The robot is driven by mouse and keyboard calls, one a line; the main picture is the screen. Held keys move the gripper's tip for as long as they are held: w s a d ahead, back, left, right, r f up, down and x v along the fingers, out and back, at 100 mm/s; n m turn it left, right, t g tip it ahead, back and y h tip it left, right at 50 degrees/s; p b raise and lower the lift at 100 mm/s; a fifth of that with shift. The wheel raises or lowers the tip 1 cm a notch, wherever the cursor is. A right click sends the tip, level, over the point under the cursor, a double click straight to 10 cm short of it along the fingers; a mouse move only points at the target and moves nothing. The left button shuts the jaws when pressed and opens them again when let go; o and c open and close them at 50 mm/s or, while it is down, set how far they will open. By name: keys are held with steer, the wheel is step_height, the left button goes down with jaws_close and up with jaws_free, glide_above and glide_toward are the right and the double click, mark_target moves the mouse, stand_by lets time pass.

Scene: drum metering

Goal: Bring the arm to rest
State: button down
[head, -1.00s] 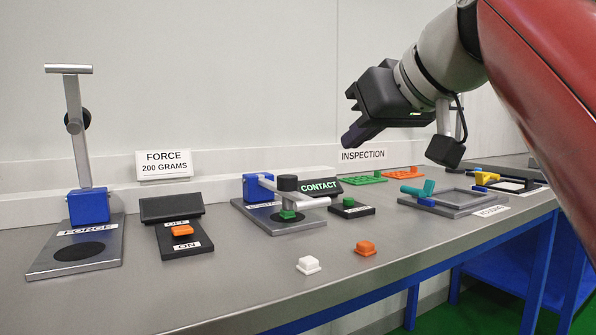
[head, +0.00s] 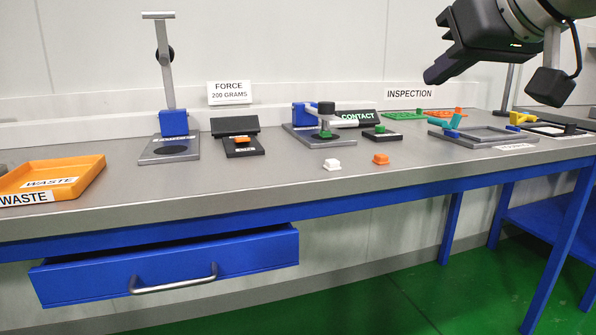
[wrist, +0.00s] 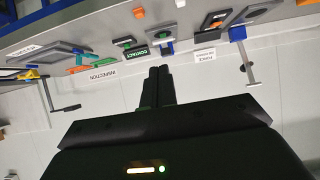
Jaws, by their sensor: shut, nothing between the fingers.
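My gripper (head: 436,76) hangs in the air at the upper right of the head view, above the inspection end of the bench and touching nothing. Its black fingers point down and left. In the wrist view my gripper (wrist: 159,74) shows its two fingers side by side, closed together with nothing between them. The bench (head: 240,190) stands below it.
An orange waste tray (head: 88,178) is at the left. The force stand (head: 168,125), contact fixture (head: 305,135) and grey frame (head: 480,137) stand on the bench. A white block (head: 332,165) and an orange block (head: 380,160) lie near its front. A blue drawer (head: 170,265) is partly open.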

steer(key=s+a+f+m+g+h+p, duration=0.1)
steer(key=s+f, duration=0.2)
steer(key=f, duration=0.9)
steer(key=s+f+m+g+h+p, duration=0.1)
steer(key=s+f, duration=0.3)
steer(key=f, duration=0.8)
steer(key=s+a+f+m+g+h+p, duration=0.1)
steer(key=s+f+g+p, duration=0.1)
steer(key=f, duration=1.1)
steer(key=shift+s+a+g+h+p, duration=0.35)
steer(key=shift+s+g, duration=0.35)
steer(key=shift+s, duration=0.4)
